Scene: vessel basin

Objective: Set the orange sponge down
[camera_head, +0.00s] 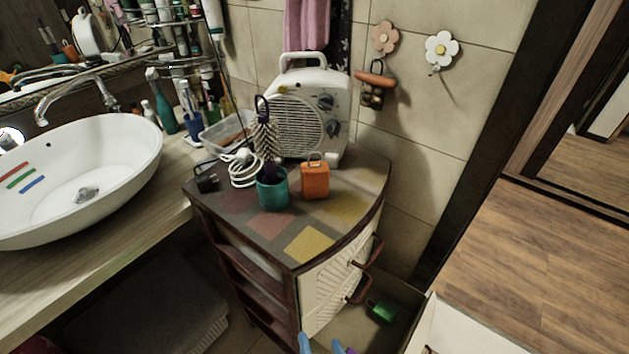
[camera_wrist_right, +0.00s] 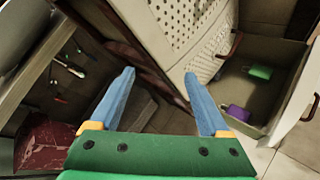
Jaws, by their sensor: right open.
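The orange sponge (camera_head: 315,181), a block with a thin loop on top, stands upright on the corner cabinet's top (camera_head: 280,245). It is just right of a teal cup (camera_head: 272,190) and in front of the white heater. My right gripper (camera_head: 322,346) shows only by its blue fingertips at the bottom edge of the head view, low in front of the cabinet and well apart from the sponge. In the right wrist view my right gripper (camera_wrist_right: 158,82) is open with nothing between its fingers. The sponge is not visible in that view. My left gripper is not in view.
An open drawer holds a green object (camera_head: 381,310) and a purple object (camera_wrist_right: 238,113). The heater (camera_head: 300,115), a coiled white cord (camera_head: 243,168) and a dark cup (camera_head: 207,178) crowd the cabinet's back. Its front has bare coloured patches. A white basin (camera_head: 80,170) stands left.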

